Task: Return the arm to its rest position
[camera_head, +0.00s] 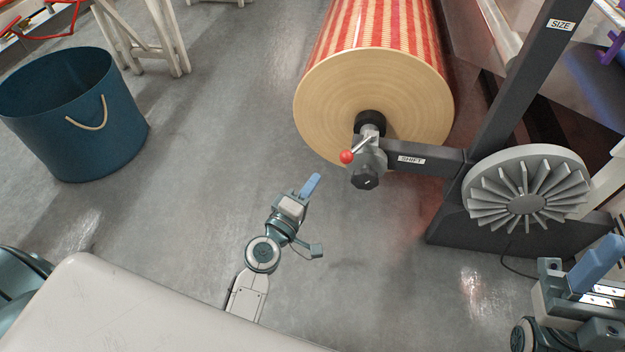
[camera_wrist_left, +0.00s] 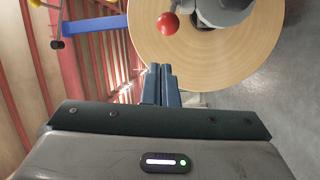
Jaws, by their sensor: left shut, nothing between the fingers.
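My left gripper (camera_head: 310,186) is in the lower middle of the head view, above the floor, with its blue fingers pointing up and right. The fingers are shut and empty; they also show close together in the left wrist view (camera_wrist_left: 161,84). They are apart from the red-and-cream striped roll (camera_head: 377,100), whose pale round end fills the top of the left wrist view (camera_wrist_left: 235,60). My right gripper (camera_head: 597,266) is at the lower right edge of the head view, partly cut off. Its blue finger shows, but its opening cannot be made out.
A red-knobbed lever (camera_head: 347,157) sits at the roll's centre, on the dark SHIFT arm (camera_head: 430,158). A grey finned wheel (camera_head: 527,195) is on the stand. A blue bucket (camera_head: 75,120) stands at left. Grey floor (camera_head: 210,140) is clear between bucket and roll.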

